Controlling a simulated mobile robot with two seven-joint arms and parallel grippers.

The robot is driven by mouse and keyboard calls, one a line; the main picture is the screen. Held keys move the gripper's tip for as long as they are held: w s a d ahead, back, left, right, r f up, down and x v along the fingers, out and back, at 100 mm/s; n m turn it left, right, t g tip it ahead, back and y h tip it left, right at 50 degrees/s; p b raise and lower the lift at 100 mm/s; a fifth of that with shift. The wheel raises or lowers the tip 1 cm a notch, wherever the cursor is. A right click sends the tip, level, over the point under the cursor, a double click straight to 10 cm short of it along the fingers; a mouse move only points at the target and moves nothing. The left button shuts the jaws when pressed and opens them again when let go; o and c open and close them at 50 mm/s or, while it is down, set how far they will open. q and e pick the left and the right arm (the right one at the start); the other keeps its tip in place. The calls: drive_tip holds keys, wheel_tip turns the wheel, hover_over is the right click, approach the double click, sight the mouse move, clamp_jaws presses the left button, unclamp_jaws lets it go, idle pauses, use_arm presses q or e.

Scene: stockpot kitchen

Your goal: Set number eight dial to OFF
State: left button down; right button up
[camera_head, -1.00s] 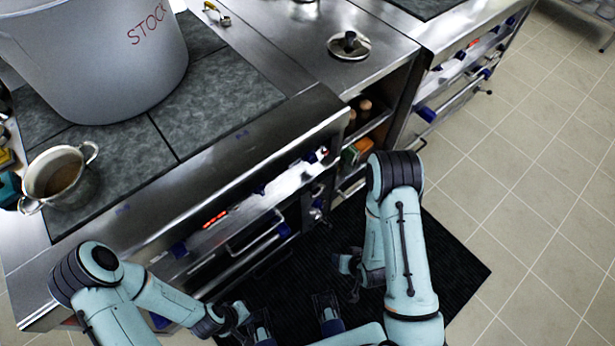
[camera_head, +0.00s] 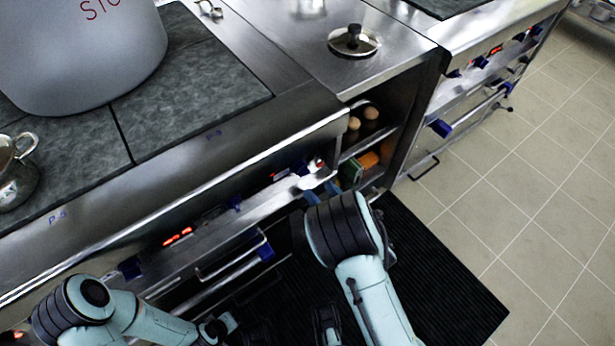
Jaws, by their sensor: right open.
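Blue dials sit along the front panel of the near stove, at the left (camera_head: 130,268), in the middle (camera_head: 235,203) and near its right end (camera_head: 302,169). Their numbers are too small to read, so I cannot tell which is number eight or where its pointer stands. My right gripper (camera_head: 321,190) is open, just below the panel's right end; my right arm hides much of it. I cannot tell if it touches anything. My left gripper (camera_head: 217,328) is low in the picture, dark and unclear, away from the panel.
A large stockpot (camera_head: 80,60) and a small metal pot (camera_head: 15,175) stand on the dark cooktop. A lid (camera_head: 354,41) lies on the counter. Open shelves (camera_head: 365,135) hold small items. Oven handles (camera_head: 235,262) jut out below the panel. Tiled floor (camera_head: 540,170) at right is free.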

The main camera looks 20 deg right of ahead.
sight(306, 175)
drive_tip(key=b+x, duration=0.1)
drive_tip(key=x, duration=0.5)
drive_tip(key=shift+w, duration=0.4)
use_arm(q)
drive_tip(key=shift+s+a+f, duration=0.15)
drive_tip(key=shift+s+f, duration=0.1)
drive_tip(key=shift+f, duration=0.25)
drive_tip(key=shift+s+a+f, duration=0.1)
drive_tip(key=shift+s+f, duration=0.15)
drive_tip(key=shift+f, duration=0.25)
